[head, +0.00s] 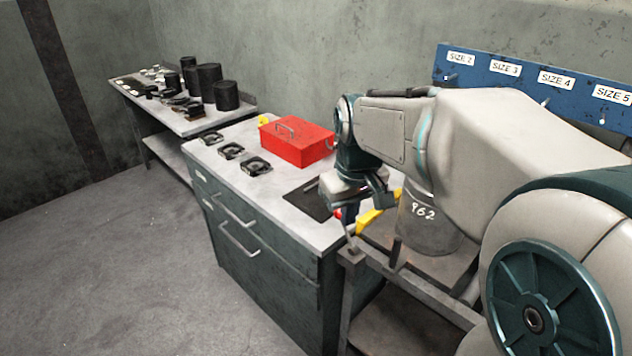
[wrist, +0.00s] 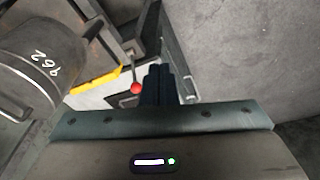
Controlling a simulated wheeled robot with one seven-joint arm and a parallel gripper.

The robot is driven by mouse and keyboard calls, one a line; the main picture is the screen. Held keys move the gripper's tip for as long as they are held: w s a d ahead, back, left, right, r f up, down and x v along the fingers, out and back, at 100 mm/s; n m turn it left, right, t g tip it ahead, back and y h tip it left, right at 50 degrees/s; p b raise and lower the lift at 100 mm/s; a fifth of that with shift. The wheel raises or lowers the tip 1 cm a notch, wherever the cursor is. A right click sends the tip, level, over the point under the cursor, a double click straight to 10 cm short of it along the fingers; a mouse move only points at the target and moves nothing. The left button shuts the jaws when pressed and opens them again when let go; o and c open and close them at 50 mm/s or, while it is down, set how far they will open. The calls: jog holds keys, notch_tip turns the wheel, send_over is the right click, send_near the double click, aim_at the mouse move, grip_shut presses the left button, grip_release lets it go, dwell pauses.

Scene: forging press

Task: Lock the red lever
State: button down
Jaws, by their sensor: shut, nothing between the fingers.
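The red lever shows in the wrist view as a round red knob (wrist: 136,88) on a thin dark rod. In the head view only a bit of the red knob (head: 338,213) shows beside my gripper, and the rest is hidden. My gripper's dark fingers (wrist: 159,84) are shut and empty in the wrist view, close to the right of the knob. I cannot tell whether they touch it. In the head view my gripper (head: 350,212) is low, at the front right corner of the cabinet top, with its fingertips partly hidden.
A yellow bar (wrist: 98,81) lies left of the knob, near a grey cylinder marked 962 (head: 430,222). A red toolbox (head: 297,142) and several black parts stand on the cabinet top (head: 222,133). A blue rack (head: 530,80) is at the back right. The floor at left is clear.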

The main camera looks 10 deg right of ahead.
jog(key=w+f+n+g, duration=0.1)
jog(key=w+f+n, duration=0.2)
jog(key=w, duration=1)
jog(key=w+f+n+g+p, duration=0.1)
jog(key=w+f+n, duration=0.2)
jog(key=w, duration=0.9)
notch_tip(320, 180, down, 2)
jog(key=shift+w+a+f+y, duration=0.25)
jog(key=shift+w+a+y, duration=0.05)
jog(key=shift+w, duration=0.1)
jog(key=p, duration=0.4)
send_over(345, 230)
jog(key=w+a, duration=0.3)
jog(key=w, duration=0.2)
notch_tip(345, 230, down, 9)
jog(key=shift+s+r, duration=0.15)
jog(key=shift+a, duration=0.1)
jog(key=shift+s+b, duration=0.1)
jog(key=shift+b, duration=0.55)
